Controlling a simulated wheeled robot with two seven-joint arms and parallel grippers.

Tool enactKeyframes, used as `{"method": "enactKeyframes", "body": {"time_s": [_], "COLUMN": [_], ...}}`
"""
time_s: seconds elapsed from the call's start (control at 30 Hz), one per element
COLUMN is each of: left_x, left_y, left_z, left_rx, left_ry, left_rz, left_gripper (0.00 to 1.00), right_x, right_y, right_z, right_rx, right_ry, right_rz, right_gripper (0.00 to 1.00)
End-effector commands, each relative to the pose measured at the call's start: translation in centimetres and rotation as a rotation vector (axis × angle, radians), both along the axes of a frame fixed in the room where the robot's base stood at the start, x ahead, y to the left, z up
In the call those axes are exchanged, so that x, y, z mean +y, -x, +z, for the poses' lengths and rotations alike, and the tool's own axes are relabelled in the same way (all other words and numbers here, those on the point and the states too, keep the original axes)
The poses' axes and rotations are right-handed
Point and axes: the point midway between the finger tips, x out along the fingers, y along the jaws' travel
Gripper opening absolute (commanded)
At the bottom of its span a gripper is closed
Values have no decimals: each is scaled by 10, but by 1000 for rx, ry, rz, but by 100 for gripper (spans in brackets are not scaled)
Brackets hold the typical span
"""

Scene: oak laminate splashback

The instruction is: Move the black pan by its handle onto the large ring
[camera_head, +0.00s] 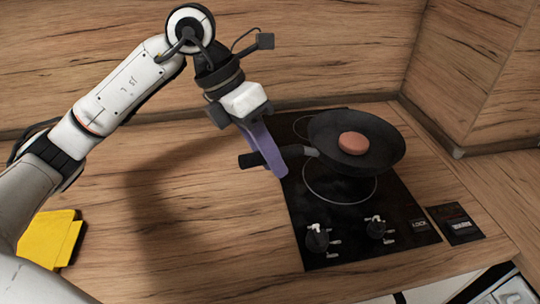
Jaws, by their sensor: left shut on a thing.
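The black pan (385,157) is over the right and back part of the black hob, with a round reddish-brown piece of food (352,143) lying in it. Its handle (249,160) points left. My left gripper (268,152), with purple fingers, is shut on the handle from above. The large ring (340,203) is a thin pale circle on the hob; its front arc shows and the pan hides its back part. I cannot tell for sure whether the pan touches the hob. My right gripper is not in view.
The hob (300,190) has two knobs (317,238) at its front, and a smaller ring (299,127) shows partly behind the pan. A small dark panel (456,223) lies right of the hob. A yellow object (50,238) is at far left. Wooden walls close the back and right.

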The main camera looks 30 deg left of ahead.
Motion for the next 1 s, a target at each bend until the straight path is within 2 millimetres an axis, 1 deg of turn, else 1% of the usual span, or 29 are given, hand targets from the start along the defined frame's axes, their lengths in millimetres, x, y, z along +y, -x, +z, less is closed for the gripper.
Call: {"method": "enactKeyframes", "body": {"time_s": [0.03, 0.3, 1.0], "left_x": [0, 2, 1], "left_y": [-1, 1, 1], "left_z": [2, 2, -43], "left_rx": [-13, -38, -36], "left_ry": [8, 32, 30], "left_rz": [2, 17, 16], "left_gripper": [0, 0, 0], "right_x": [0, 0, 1], "right_y": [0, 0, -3], "right_z": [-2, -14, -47], "right_rx": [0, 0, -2], "right_ry": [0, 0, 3], "right_rz": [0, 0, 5], "right_gripper": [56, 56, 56]}}
